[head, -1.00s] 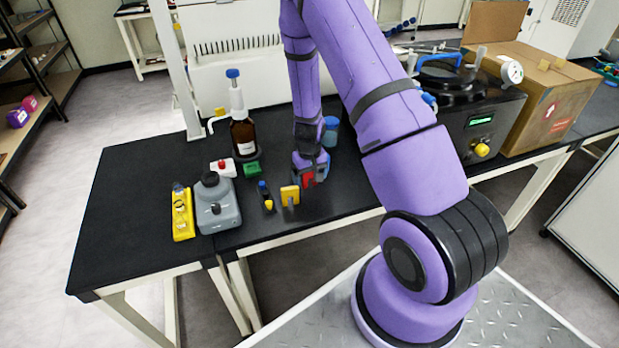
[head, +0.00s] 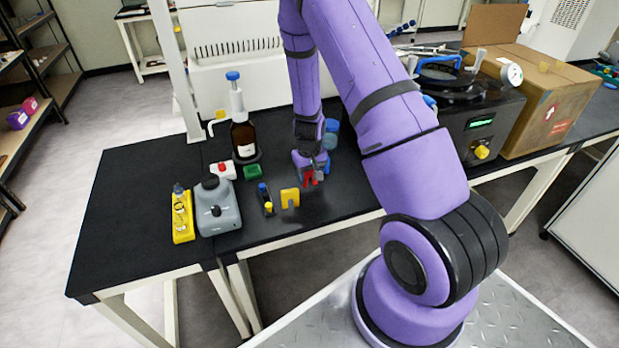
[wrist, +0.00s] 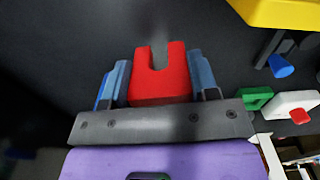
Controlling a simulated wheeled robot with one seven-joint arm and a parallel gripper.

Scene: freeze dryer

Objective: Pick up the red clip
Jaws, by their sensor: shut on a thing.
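The red clip (head: 311,179) is a small U-shaped block with a slot. My gripper (head: 310,178) is shut on it above the black table, right of the yellow clip. In the wrist view the red clip (wrist: 161,80) sits between the two blue fingers of my gripper (wrist: 160,82), its slot facing away from the palm. A gap between clip and table cannot be judged exactly. My fingers partly hide the clip's sides.
A yellow clip (head: 290,198) stands just left, with a small blue-and-yellow item (head: 265,197) beside it. A green block (head: 252,171), grey bottle (head: 216,208) and brown bottle (head: 244,138) are further left. A blue-lidded container (head: 331,131) stands close behind my gripper.

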